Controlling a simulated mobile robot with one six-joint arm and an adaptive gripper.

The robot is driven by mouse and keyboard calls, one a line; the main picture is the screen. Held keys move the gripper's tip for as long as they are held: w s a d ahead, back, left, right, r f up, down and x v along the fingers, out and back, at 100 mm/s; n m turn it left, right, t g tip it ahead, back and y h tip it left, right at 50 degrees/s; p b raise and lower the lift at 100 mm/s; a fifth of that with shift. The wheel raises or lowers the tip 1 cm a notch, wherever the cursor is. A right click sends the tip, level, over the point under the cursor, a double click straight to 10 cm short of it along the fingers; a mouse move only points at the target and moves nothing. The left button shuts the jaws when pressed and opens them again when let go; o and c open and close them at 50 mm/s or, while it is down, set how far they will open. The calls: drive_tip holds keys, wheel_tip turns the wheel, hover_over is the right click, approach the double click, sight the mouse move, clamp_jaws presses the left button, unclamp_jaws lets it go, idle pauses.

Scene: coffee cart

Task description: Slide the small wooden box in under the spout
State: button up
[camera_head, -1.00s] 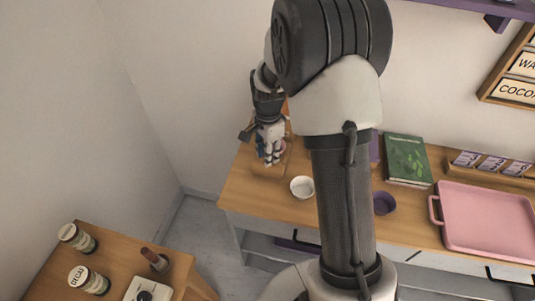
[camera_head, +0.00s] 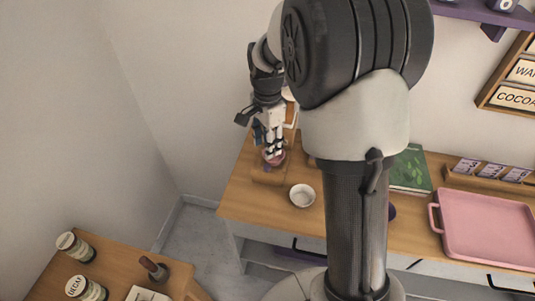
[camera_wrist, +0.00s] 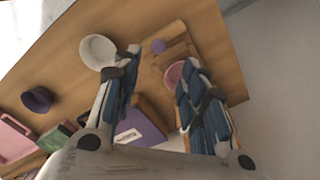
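My gripper (camera_head: 273,151) is over the left end of the back counter. In the wrist view my gripper (camera_wrist: 160,60) has its two fingers spread wide, with nothing held between them. A small wooden piece (camera_head: 268,176), likely the wooden box, lies on the counter below the fingers; it also shows in the wrist view (camera_wrist: 177,50). A purple block with a white label (camera_wrist: 142,122) stands between the fingers' bases. I cannot make out the spout; my arm and gripper hide part of this area.
A white bowl (camera_head: 302,195) stands close to the right of the wooden piece. A green book (camera_head: 410,170) and a pink tray (camera_head: 487,228) lie further right. Jars (camera_head: 76,246) stand on a nearer table at the lower left. A wall is to the left.

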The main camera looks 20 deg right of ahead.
drive_tip(key=shift+r, duration=1.85)
drive_tip(key=s+a+r+n+t, duration=0.2)
drive_tip(key=s+a+r+n, duration=0.2)
drive_tip(key=s+r+n, duration=0.45)
drive_tip(key=s+a+n+t, duration=0.2)
drive_tip(key=s+n, duration=0.5)
drive_tip(key=s, duration=0.9)
drive_tip(key=shift+s+a+r+n+t, duration=0.3)
drive_tip(key=shift+s+a+r+n, duration=0.1)
drive_tip(key=shift+a, duration=0.3)
